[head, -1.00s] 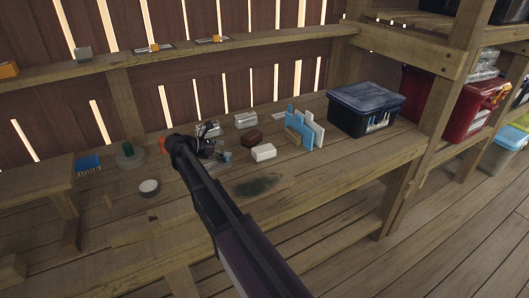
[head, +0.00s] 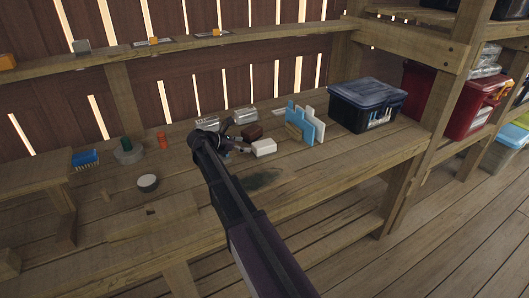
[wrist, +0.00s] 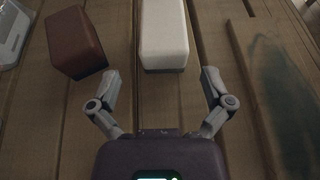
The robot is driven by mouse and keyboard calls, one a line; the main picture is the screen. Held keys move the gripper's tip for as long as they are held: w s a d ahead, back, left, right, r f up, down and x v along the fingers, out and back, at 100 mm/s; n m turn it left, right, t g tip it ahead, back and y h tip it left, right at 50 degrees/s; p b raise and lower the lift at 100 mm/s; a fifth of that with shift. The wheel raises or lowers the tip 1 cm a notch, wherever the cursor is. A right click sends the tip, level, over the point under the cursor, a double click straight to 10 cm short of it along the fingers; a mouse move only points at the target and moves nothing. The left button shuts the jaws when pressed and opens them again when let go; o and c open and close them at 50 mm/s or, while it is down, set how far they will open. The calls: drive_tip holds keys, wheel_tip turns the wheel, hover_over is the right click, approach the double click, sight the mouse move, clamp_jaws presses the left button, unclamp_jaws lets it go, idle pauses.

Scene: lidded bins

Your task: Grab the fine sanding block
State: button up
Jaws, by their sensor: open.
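Two blocks lie on the workbench, and I cannot read a label on either. The white block (head: 264,147) also shows at the top centre of the wrist view (wrist: 163,36). The brown block (head: 252,131) lies just left of it in the wrist view (wrist: 80,42). My gripper (wrist: 160,84) is open and empty, low over the planks. The white block lies straight ahead of the gap between its fingers, its near end just beyond the fingertips. The left fingertip is near the brown block's near edge. In the head view my gripper (head: 237,138) is left of the white block.
A blue and white upright holder (head: 305,123) stands right of the blocks, then a dark lidded bin (head: 366,104). Silvery packs (head: 245,115) lie behind. An orange-red item (head: 162,141) and a round tin (head: 148,183) are left.

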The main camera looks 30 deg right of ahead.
sight(257, 145)
drive_tip(key=shift+d+f, duration=0.2)
drive_tip(key=shift+d, duration=0.25)
drive_tip(key=shift+s+b+x, duration=0.2)
drive_tip(key=shift+b+x, duration=0.8)
drive_tip(key=shift+x, duration=1.6)
drive_tip(key=shift+r, duration=0.1)
drive_tip(key=c, duration=1)
drive_tip(key=shift+r, duration=0.15)
